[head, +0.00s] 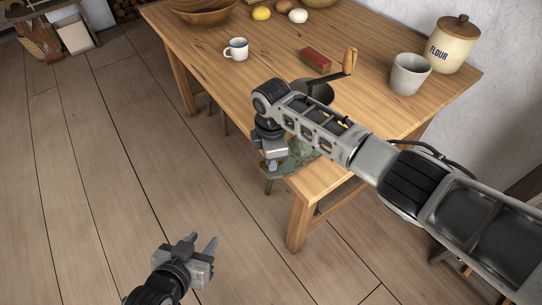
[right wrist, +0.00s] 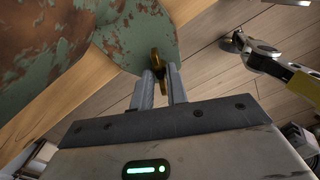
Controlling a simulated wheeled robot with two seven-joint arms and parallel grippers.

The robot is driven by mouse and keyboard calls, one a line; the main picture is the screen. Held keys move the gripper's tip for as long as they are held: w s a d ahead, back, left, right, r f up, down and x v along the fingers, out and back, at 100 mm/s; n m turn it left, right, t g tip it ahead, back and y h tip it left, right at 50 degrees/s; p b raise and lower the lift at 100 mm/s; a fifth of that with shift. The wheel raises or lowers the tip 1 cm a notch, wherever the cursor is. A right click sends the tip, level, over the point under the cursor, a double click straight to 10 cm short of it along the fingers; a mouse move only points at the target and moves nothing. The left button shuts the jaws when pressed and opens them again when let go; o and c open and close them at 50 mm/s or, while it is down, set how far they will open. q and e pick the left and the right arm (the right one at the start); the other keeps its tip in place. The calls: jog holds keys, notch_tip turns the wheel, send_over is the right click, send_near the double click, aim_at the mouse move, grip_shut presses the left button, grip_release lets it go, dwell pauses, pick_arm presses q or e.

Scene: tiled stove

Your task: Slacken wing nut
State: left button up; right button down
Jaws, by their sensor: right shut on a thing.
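A brass wing nut (right wrist: 157,62) sits at the edge of a worn green metal part (right wrist: 130,30) in the right wrist view. My right gripper (right wrist: 160,75) has its two fingers on either side of the wing nut and is shut on it. In the head view my right gripper (head: 271,163) points down beside the table's near corner, in front of the green part (head: 297,160); the wing nut is hidden there. A crank with a wooden handle (head: 350,60) rises behind my right arm. My left gripper (head: 203,245) is open and empty, low over the floor.
The wooden table (head: 265,65) bears a white mug (head: 237,49), a red block (head: 316,60), a grey cup (head: 409,74) and a flour jar (head: 451,45). The plank floor (head: 100,150) at left is clear.

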pick_arm(q)
jog(key=shift+r, duration=0.15)
pick_arm(e)
jog(key=shift+w+d, duration=0.15)
jog(key=shift+d, duration=0.1)
pick_arm(q)
jog(key=shift+d, duration=0.1)
pick_arm(e)
jog(key=c, duration=1.6)
grip_release()
